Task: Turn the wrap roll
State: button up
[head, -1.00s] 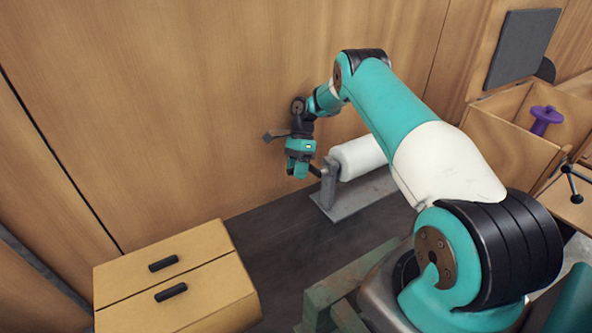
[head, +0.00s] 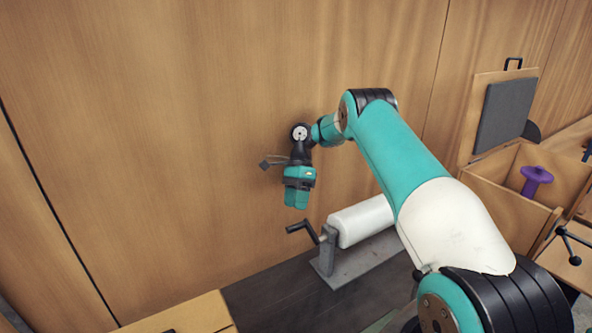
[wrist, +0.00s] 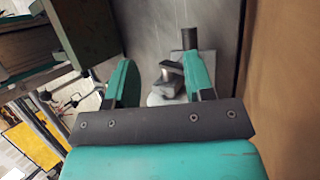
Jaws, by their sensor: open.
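The wrap roll (head: 361,221) is a white cylinder lying on a grey metal stand (head: 328,252) by the wooden wall. A dark crank handle (head: 301,227) sticks out from its left end. My gripper (head: 296,203) points down just above the handle, with a small gap showing in the head view. In the wrist view my gripper (wrist: 163,78) has its two teal fingers apart, with nothing held. Between and beyond them show a grey metal part (wrist: 170,76) and a dark upright grip (wrist: 189,38); their exact distance is unclear.
A wooden drawer unit (head: 190,314) stands at the lower left. An open wooden box (head: 512,185) with a purple spool-shaped object (head: 536,180) is at the right. The wooden wall (head: 180,140) rises close behind my gripper. Dark floor is free left of the stand.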

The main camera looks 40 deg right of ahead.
notch_tip(320, 180, up, 6)
jog(key=p, duration=0.4)
jog(key=shift+r, duration=0.15)
jog(key=shift+w+a, duration=0.1)
jog(key=c, duration=0.6)
jog(key=a+t+b, duration=0.1)
jog(key=b, duration=0.2)
jog(key=w+a+t+b, duration=0.1)
jog(key=b, duration=0.1)
jog(key=w+a+t+b, duration=0.1)
jog(key=b, duration=0.2)
jog(key=shift+a+r+h+b, duration=0.15)
jog(key=shift+a+h+b, duration=0.15)
jog(key=shift+h, duration=0.1)
grip_shut()
jog(key=n+t+h+b, duration=0.1)
jog(key=t+h+b, duration=0.3)
jog(key=h+b, duration=0.15)
send_near(295, 225)
jog(key=shift+y, duration=0.45)
jog(key=p+x, duration=0.1)
jog(key=x, duration=0.1)
jog(key=p+x, duration=0.2)
jog(key=x, duration=0.1)
jog(key=p+x, duration=0.2)
jog(key=shift+d+f, duration=0.25)
